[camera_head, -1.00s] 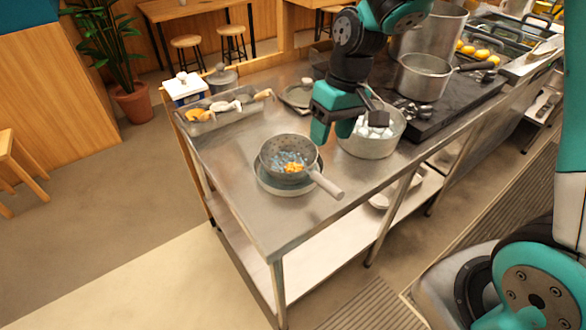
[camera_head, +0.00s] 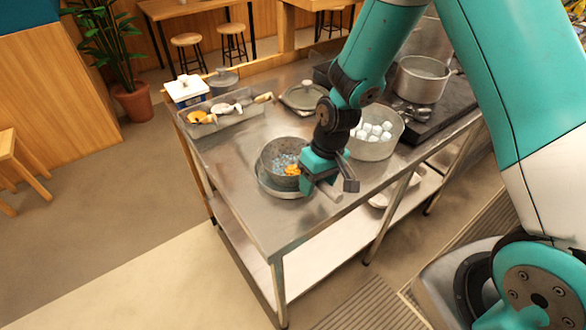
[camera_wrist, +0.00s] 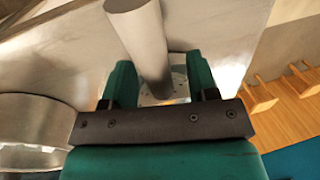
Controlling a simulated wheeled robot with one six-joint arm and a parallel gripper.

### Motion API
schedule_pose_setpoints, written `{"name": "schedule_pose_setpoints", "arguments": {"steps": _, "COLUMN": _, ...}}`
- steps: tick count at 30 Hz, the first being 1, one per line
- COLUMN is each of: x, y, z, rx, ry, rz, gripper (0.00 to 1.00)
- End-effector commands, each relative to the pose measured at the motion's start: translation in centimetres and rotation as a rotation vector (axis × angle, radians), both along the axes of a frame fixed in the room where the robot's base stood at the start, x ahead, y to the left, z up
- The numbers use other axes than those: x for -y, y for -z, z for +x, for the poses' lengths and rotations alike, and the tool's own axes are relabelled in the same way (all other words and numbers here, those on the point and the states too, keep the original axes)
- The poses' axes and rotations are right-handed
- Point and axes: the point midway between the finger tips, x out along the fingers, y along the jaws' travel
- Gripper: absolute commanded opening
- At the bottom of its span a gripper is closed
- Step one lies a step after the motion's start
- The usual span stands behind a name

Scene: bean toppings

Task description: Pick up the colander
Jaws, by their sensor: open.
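The colander (camera_head: 268,157) is a grey perforated pan with blue and orange pieces inside. It rests on a round grey dish (camera_head: 270,188) near the counter's front left corner. Its light handle (camera_head: 331,193) points toward the front right. My gripper (camera_head: 320,182) is at the handle, its jaws open. My gripper hides part of the handle and the colander's right rim.
A pot of white balls (camera_head: 375,145) stands close behind and right of my gripper. A tray with scoops (camera_head: 222,122) and a lidded pan (camera_head: 303,96) are farther back. A saucepan (camera_head: 422,75) stands on the dark stove. The counter's front left (camera_head: 270,228) is clear.

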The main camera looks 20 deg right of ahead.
Motion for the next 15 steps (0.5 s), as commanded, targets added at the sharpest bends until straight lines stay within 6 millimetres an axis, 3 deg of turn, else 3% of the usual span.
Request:
{"name": "schedule_pose_setpoints", "arguments": {"steps": 5, "x": -0.01, "y": 0.03, "z": 0.03, "rx": 0.001, "ry": 0.000, "rz": 0.000, "gripper": 0.54}}
{"name": "schedule_pose_setpoints", "arguments": {"steps": 12, "x": -0.01, "y": 0.01, "z": 0.02, "rx": 0.000, "ry": 0.000, "rz": 0.000, "gripper": 0.01}}
{"name": "schedule_pose_setpoints", "arguments": {"steps": 15, "x": -0.02, "y": -0.02, "z": 0.04, "rx": 0.001, "ry": -0.001, "rz": 0.000, "gripper": 0.00}}
